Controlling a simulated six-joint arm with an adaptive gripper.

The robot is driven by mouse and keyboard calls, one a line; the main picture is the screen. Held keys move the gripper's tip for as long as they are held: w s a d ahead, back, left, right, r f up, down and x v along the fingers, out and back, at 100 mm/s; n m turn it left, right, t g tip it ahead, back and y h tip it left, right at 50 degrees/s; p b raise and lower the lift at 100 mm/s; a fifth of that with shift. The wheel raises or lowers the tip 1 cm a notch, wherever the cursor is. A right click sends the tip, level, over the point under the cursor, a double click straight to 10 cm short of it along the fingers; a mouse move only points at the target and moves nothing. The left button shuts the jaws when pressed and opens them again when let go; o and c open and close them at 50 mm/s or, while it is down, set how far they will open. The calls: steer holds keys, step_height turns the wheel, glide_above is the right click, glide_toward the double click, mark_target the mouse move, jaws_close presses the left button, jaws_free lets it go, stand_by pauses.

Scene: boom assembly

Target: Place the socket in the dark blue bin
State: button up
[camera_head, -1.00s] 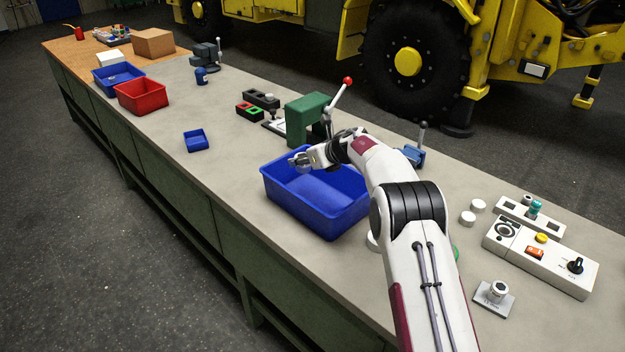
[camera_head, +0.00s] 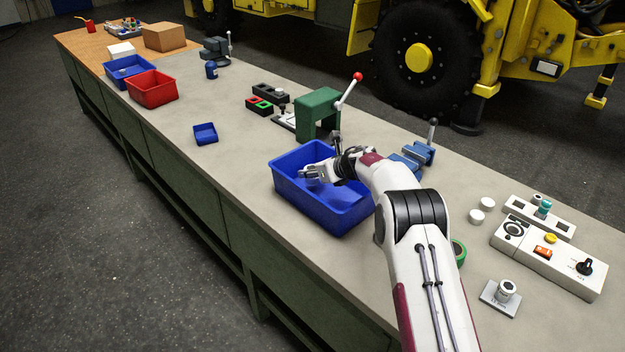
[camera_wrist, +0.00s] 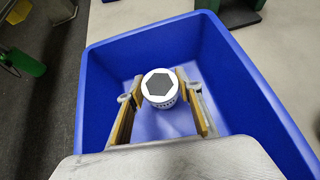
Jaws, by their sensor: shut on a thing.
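The socket (camera_wrist: 160,87) is a short white cylinder with a dark hexagonal opening facing the wrist camera. My gripper (camera_wrist: 157,92) is shut on it, with one tan finger pad on each side. My gripper (camera_head: 312,173) also shows in the head view, over the large dark blue bin (camera_head: 350,218). In the wrist view the blue walls of the bin (camera_wrist: 95,95) surround the socket and fingers. How far the socket is above the bin floor is hard to tell. The socket is too small to make out in the head view.
A green press (camera_head: 318,108) with a red-knobbed lever stands right behind the bin. A blue vise (camera_head: 415,155) is to its right. A small blue tray (camera_head: 205,134) and a red bin (camera_head: 151,90) lie farther left. The bench between is clear.

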mark_target(317, 178)
steer(key=shift+f, duration=1.65)
steer(key=shift+f, duration=0.15)
steer(key=o, duration=1.4)
steer(key=shift+c, duration=0.2)
steer(key=shift+s+r, duration=0.1)
steer(key=shift+r, duration=0.1)
steer(key=shift+s+d+r, duration=0.1)
steer(key=shift+d+r, duration=0.05)
steer(key=v, duration=1.1)
steer(key=shift+d+r, duration=0.1)
steer(key=shift+r, duration=0.05)
